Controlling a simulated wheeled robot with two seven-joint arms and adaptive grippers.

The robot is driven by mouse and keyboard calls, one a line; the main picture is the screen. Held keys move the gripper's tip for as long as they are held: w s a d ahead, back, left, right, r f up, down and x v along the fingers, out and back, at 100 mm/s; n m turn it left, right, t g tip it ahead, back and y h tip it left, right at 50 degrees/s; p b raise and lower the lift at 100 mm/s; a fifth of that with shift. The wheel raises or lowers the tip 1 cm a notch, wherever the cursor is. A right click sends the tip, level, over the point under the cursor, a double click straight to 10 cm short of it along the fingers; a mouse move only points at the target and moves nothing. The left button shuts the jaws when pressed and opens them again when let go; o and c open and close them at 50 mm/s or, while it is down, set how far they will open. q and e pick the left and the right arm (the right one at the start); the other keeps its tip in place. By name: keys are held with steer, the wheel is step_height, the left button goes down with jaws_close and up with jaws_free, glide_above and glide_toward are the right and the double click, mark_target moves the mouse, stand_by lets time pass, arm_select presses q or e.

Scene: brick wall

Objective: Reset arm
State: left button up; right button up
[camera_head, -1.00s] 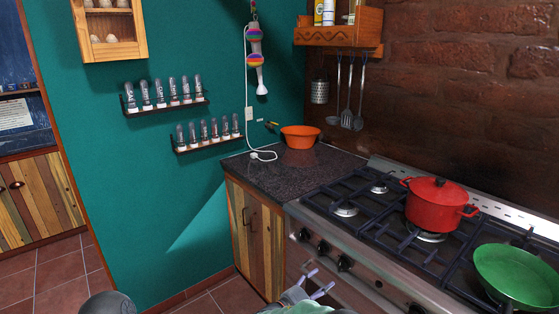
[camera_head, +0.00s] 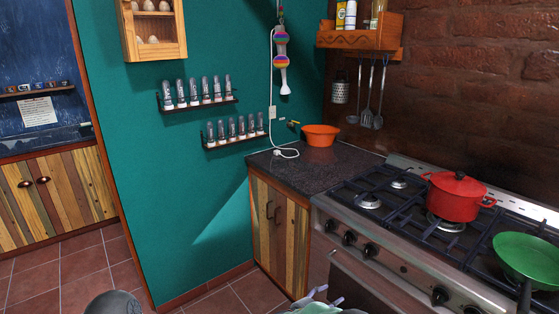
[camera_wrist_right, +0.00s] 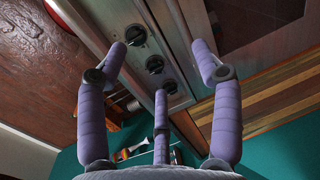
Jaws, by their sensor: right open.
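My right gripper (camera_head: 326,296) shows only by its purple fingertips at the bottom edge of the head view, in front of the stove and cabinet. In the right wrist view the gripper (camera_wrist_right: 158,66) has its purple fingers spread apart with nothing between them. Past the fingers, the stove front with its dark knobs (camera_wrist_right: 155,64) shows. My left gripper is not in view; only a dark rounded part, probably of my left arm, shows at the bottom left of the head view.
The stove (camera_head: 345,203) holds a red pot (camera_head: 456,200) and a green pan (camera_head: 528,258). An orange bowl (camera_head: 320,137) stands on the dark counter (camera_head: 330,165) above a wooden cabinet (camera_head: 280,225). Tiled floor (camera_head: 75,270) is clear at the left.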

steer(key=s+d+f+g+y+p, duration=0.2)
steer(key=s+f+g+y, duration=0.55)
steer(key=s+f, duration=0.95)
steer(key=s+a+f+m+g+y+p, duration=0.2)
steer(key=s+a+g+y, duration=0.35)
steer(key=s, duration=0.75)
steer(key=s+a+r+m+t+y+p, duration=0.3)
steer(key=s+r+m+t+y, duration=0.1)
steer(key=m, duration=0.4)
steer(key=shift+s+r, duration=0.2)
steer(key=shift+s, duration=0.65)
